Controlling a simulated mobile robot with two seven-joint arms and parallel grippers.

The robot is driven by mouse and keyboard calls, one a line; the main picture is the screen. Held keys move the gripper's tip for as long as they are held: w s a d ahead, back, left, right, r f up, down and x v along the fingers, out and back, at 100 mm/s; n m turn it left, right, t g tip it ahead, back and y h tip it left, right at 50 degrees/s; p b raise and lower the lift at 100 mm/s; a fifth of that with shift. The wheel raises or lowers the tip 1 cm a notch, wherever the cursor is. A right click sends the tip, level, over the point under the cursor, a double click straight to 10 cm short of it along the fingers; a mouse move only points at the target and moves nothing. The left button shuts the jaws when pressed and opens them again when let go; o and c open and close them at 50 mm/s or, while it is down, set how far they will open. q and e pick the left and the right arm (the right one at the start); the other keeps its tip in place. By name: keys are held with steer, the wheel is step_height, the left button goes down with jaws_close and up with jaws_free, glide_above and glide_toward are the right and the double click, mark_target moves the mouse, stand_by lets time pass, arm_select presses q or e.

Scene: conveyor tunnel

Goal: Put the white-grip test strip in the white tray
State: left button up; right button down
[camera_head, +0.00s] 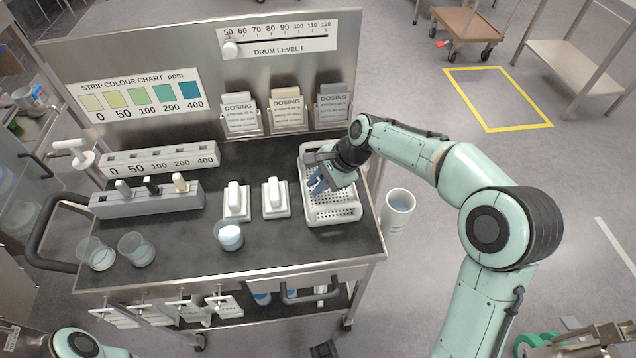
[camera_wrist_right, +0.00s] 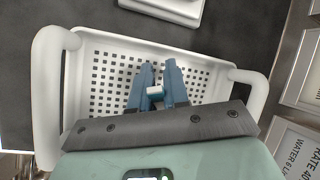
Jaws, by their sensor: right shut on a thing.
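The white tray (camera_head: 336,218) is a perforated basket with raised end handles, at the right end of the cart top; in the right wrist view its rim (camera_wrist_right: 215,62) surrounds the fingers. My right gripper (camera_head: 316,184) is over the tray, its blue fingers (camera_wrist_right: 158,88) pointing down into it. It is shut on a small white piece, the white grip of the test strip (camera_wrist_right: 154,93). The strip below the grip is hidden, so I cannot tell whether it touches the tray floor. Part of my left arm shows at the bottom left; its gripper is out of view.
A grey holder (camera_head: 150,203) at the left carries grey, black and cream grips. Two white devices (camera_head: 236,205) stand left of the tray. Several beakers (camera_head: 229,237) stand near the front edge. A cup (camera_head: 397,208) is right of the cart. Dosing packets (camera_head: 286,110) hang behind.

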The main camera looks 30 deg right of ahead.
steer(key=shift+f, duration=0.1)
steer(key=c, duration=1.1)
jaws_free()
steer(key=p+v, duration=0.1)
steer(key=v, duration=1.1)
steer(key=shift+p, duration=0.4)
